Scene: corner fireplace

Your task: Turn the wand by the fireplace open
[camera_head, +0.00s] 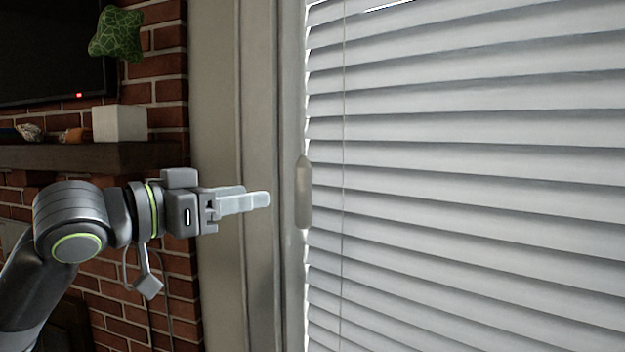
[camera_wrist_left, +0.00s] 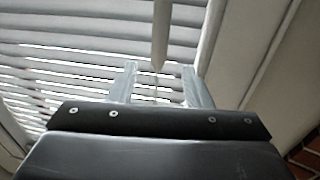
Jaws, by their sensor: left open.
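The wand (camera_head: 303,192) is a short, pale grey, narrow piece with tapered ends, hanging upright at the left edge of the white blinds (camera_head: 470,170). In the left wrist view the wand (camera_wrist_left: 161,35) comes down from the top edge, and its tapered lower end shows between the lines of my two fingers, beyond the tips. My left gripper (camera_head: 262,199) points right at the wand's height, with a gap between its fingertips and the wand in the head view. The left gripper (camera_wrist_left: 160,75) is open and empty. My right gripper is not in view.
A pale window frame (camera_head: 262,90) stands beside the blinds, and a thin cord (camera_head: 344,120) hangs over the slats. To the left are a brick wall (camera_head: 165,90) and a dark mantel (camera_head: 100,157) with a white box (camera_head: 119,124). The space before the blinds looks clear.

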